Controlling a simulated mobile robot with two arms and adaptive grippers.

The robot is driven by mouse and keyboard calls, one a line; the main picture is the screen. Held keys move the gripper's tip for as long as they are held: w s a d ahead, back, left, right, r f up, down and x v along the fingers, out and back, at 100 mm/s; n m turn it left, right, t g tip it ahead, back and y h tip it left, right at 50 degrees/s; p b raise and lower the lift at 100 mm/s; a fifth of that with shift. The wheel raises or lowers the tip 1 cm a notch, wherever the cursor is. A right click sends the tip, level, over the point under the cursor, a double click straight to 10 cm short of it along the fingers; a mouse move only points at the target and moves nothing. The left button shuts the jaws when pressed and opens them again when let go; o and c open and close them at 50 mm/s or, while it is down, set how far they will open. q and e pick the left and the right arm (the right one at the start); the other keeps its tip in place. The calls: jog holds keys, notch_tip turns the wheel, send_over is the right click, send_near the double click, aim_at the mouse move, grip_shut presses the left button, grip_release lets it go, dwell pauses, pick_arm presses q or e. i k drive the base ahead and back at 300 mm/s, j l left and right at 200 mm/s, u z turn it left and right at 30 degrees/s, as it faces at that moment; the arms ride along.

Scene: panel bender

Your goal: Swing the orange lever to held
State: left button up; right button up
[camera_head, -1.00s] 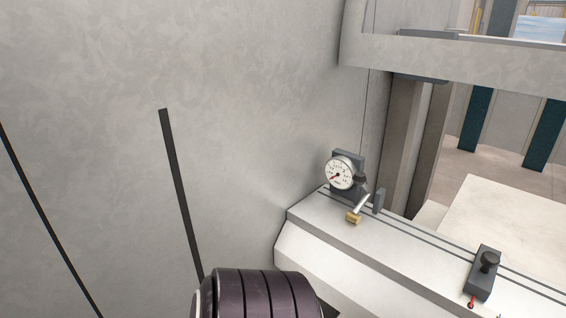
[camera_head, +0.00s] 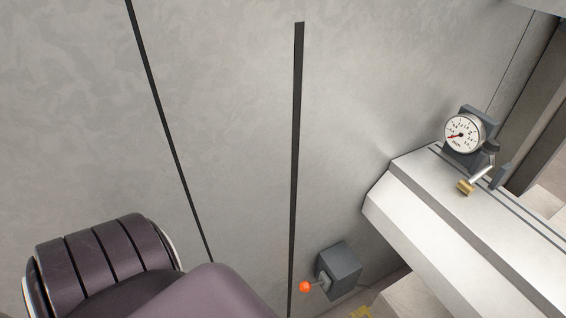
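The orange lever (camera_head: 305,287) shows as a round orange knob on a short metal stem. The stem points left from a dark grey box (camera_head: 340,268) on the pale wall, low in the view and left of the machine's ledge. The knob is apart from anything else. Any marking for the held position cannot be made out. Part of my arm fills the lower left. Neither gripper shows in the view.
A white ledge (camera_head: 425,195) juts out at the right, above and right of the lever box. A pressure gauge (camera_head: 463,133) with a brass-tipped fitting (camera_head: 466,187) stands on it. Pale wall panels with dark seams fill the left and middle.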

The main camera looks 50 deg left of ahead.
aim_at(305, 287)
jog(key=u, duration=1.2)
